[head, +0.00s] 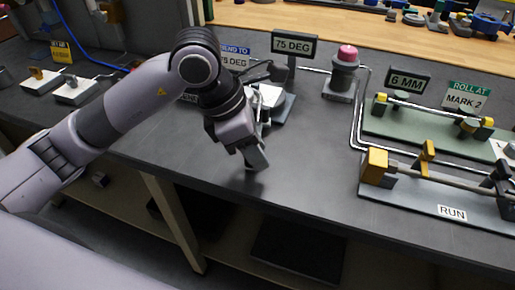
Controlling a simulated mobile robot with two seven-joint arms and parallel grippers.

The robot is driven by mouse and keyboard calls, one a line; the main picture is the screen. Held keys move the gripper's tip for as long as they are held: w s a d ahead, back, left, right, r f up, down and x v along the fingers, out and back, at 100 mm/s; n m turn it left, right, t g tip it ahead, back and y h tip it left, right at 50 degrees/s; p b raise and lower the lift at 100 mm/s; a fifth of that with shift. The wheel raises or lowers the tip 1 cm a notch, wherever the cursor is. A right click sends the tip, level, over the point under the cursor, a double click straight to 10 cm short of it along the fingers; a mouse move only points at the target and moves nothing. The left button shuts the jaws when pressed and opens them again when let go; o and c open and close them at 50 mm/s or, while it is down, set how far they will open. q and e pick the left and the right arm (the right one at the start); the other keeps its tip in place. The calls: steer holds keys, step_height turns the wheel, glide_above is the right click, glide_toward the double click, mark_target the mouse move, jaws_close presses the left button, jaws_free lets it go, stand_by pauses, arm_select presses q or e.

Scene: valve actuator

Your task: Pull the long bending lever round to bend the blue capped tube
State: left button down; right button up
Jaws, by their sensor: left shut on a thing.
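My left gripper (255,162) reaches down over the front part of the bench, just in front of the bender. It is shut on the long bending lever, which the fingers and wrist mostly hide. The bender (270,97), a pale metal fixture on a dark base, stands behind the gripper and is partly covered by my left arm. A 75 DEG sign (294,46) stands behind it, and a second sign reading BEND TO 75 DEG (235,57) is partly covered. I cannot make out the blue capped tube at the bender. My right gripper is not in view.
A post with a pink top (346,56) stands right of the bender, near a bent metal pipe (358,120). Farther right are a green fixture (400,124) and a RUN fixture (420,192). The bench front between gripper and RUN fixture is clear.

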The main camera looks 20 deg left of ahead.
arm_select(q)
steer(key=c, duration=0.9)
jaws_free()
steer(key=shift+r, duration=0.1)
steer(key=v, duration=0.7)
steer(key=shift+s, duration=0.15)
